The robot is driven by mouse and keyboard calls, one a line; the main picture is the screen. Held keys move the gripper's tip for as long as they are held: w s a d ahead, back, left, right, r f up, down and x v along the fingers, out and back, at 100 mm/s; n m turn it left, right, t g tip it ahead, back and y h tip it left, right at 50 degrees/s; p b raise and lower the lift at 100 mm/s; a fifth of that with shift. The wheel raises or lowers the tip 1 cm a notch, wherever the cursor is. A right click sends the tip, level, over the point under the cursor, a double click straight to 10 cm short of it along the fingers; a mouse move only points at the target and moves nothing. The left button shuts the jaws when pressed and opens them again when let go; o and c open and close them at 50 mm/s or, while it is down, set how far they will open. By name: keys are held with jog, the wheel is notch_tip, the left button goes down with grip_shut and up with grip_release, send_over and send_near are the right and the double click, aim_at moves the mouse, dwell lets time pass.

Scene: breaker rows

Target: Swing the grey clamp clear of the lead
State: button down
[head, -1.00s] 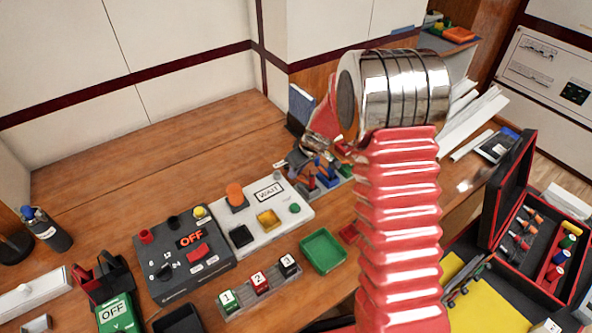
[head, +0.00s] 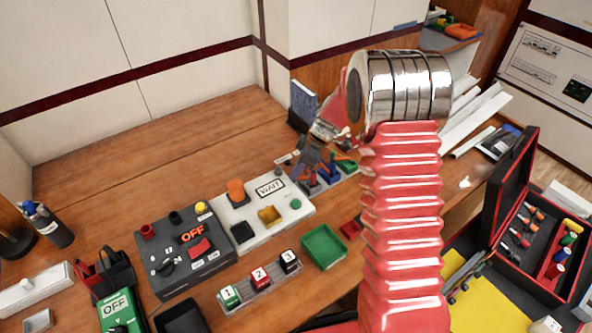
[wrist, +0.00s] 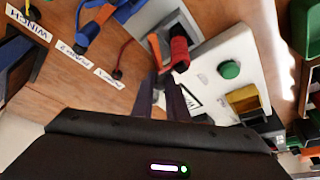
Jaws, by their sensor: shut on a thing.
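The clamp is small here and mostly hidden by the fingers. A red piece (wrist: 179,48) stands just past the fingertips; I cannot tell whether it touches the clamp. A dark red lead (wrist: 122,58) curves down to the board left of the fingers, apart from them.
A blue clamp (wrist: 127,10) with an orange part stands to the left, beside several printed labels (wrist: 73,47). A white panel (wrist: 215,62) with a green button (wrist: 229,69) lies close on the right. A green tray (head: 323,247) and numbered blocks (head: 259,277) sit nearer.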

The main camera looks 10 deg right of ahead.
jog(key=shift+s, duration=0.1)
dwell(0.3)
jog(key=c, duration=1.7)
grip_release()
jog(key=shift+c, duration=0.2)
jog(key=v, duration=1.3)
jog(key=shift+r, duration=0.35)
jog(key=shift+d, duration=0.1)
